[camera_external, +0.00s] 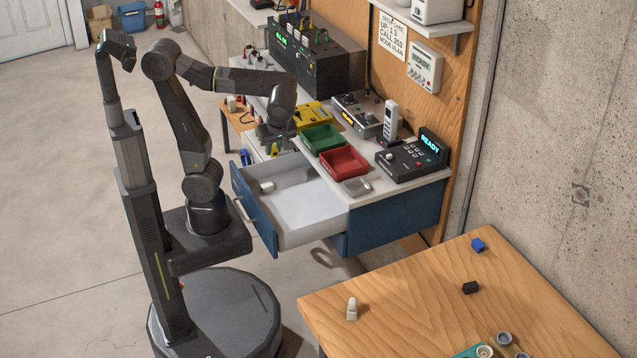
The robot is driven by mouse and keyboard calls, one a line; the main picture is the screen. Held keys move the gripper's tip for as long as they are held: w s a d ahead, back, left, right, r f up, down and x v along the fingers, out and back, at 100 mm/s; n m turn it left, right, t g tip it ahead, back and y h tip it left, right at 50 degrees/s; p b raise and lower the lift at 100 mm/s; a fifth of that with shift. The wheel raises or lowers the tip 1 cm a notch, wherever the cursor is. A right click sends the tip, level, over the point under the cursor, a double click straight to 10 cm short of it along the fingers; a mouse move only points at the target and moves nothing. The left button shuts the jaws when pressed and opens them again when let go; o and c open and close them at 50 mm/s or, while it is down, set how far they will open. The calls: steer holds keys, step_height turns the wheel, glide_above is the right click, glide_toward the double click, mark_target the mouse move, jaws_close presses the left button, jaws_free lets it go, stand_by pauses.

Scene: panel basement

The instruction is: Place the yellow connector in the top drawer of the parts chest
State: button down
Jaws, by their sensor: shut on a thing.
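My gripper (274,143) points down over the back left part of an open drawer (305,205). It is shut on the small yellow connector (274,151), of which only a bit shows below the fingers. The connector appears to hang above the drawer's inside; its exact height is hard to tell. The drawer is the upper one of the blue parts chest (395,215) under the counter and is pulled far out, with a blue front and pale handle. A small white piece (267,187) lies inside near the front.
A wooden table (430,310) at the front right holds several small parts. Most of the drawer floor is bare.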

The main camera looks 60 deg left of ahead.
mark_target(276, 203)
step_height(276, 203, down, 20)
steer(key=shift+r+b, duration=0.15)
steer(key=shift+b, duration=0.6)
steer(key=shift+f, duration=0.2)
steer(key=c, duration=1.3)
jaws_free()
steer(key=shift+r, duration=0.1)
steer(key=shift+r, duration=0.25)
steer(key=p+v, duration=0.1)
steer(key=v, duration=1)
steer(key=shift+d+r+p, duration=0.25)
steer(key=shift+r+p, duration=0.05)
steer(key=shift+r, duration=0.05)
